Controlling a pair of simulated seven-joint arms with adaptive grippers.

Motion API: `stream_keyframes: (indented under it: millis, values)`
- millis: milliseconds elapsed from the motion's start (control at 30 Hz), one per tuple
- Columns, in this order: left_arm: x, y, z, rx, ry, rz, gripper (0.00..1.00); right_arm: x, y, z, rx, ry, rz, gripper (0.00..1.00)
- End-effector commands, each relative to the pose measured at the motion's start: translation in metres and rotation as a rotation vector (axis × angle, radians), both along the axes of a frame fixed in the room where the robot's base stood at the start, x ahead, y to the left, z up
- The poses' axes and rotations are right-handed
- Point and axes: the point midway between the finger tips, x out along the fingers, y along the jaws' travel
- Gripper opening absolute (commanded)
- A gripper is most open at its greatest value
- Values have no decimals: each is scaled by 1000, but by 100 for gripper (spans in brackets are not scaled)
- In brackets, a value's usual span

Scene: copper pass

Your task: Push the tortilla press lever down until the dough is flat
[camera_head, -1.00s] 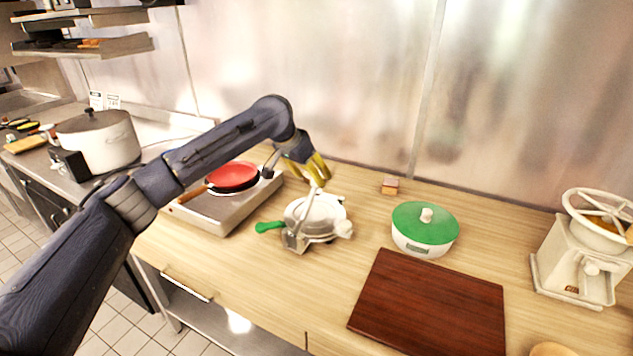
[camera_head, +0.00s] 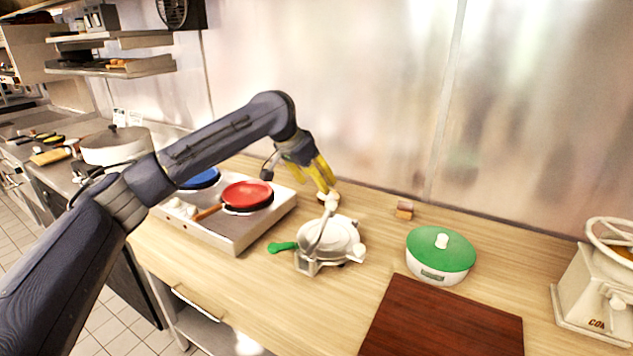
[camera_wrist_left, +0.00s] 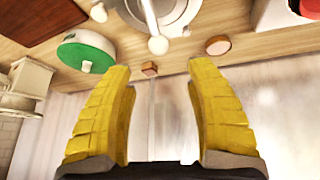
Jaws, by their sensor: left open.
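My left gripper (camera_head: 328,187) is just behind and above the knob, fingers pointing down. In the left wrist view its yellow fingers (camera_wrist_left: 157,75) are spread wide with nothing between them, and the knob lies beyond the tips. My right gripper is out of view.
A burner unit (camera_head: 235,237) with a red pan (camera_head: 247,195) is left of the press. A green-lidded pot (camera_head: 440,250), a dark board (camera_head: 440,325), a small block (camera_head: 404,210) and a white grinder (camera_head: 590,290) are to the right. Counter in front is clear.

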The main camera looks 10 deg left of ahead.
Motion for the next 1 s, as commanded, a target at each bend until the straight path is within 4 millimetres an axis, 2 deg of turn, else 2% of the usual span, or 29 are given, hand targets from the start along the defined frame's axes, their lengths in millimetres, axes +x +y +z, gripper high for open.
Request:
stream_keyframes:
  millis: [33,200,433,700,867,1000]
  values:
    - [0,0,-3,0,5,1,48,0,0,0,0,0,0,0]
    - [-10,16,-21,-10,10,2,28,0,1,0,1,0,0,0]
    - [-39,25,-9,-43,-106,42,1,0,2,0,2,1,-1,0]
    - [-64,21,30,-138,-244,153,0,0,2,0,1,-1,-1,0]
    - [-61,20,30,-166,-236,202,0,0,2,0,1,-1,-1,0]
    - [-52,14,21,-171,-231,208,0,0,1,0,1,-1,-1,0]
